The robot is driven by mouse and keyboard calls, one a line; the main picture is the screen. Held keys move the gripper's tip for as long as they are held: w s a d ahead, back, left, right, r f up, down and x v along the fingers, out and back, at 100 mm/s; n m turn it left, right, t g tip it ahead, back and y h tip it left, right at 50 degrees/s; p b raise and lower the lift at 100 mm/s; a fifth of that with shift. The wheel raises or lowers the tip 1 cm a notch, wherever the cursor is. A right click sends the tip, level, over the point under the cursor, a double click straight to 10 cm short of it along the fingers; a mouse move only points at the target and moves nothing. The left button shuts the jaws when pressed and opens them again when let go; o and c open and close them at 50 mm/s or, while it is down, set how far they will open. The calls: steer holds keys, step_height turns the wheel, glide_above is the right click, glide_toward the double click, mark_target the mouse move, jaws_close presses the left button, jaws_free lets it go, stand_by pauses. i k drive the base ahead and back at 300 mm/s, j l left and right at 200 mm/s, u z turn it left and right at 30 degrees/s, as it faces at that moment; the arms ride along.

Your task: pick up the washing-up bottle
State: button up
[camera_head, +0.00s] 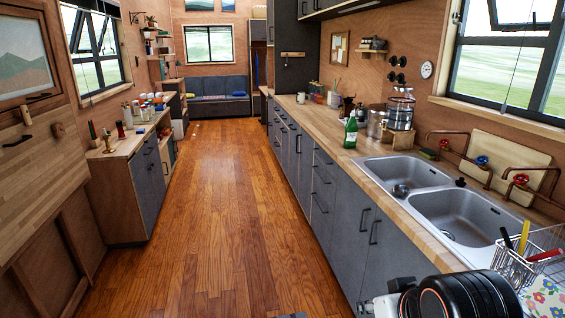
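The washing-up bottle (351,132) is green with a pale label. It stands upright on the wooden worktop at the right, just beyond the far end of the double sink. No gripper fingers can be made out in this view. A dark rounded part at the bottom right edge appears to be mine, and it is far from the bottle. Nothing hides the bottle from this view.
Metal pots (377,122) and a glass dispenser (400,108) stand right of the bottle. The double sink (405,172), copper taps (520,180) and a wire rack (515,266) lie nearer. The wooden floor (225,200) between the counters is clear.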

mark_target(351, 126)
steer(key=i, duration=2.1)
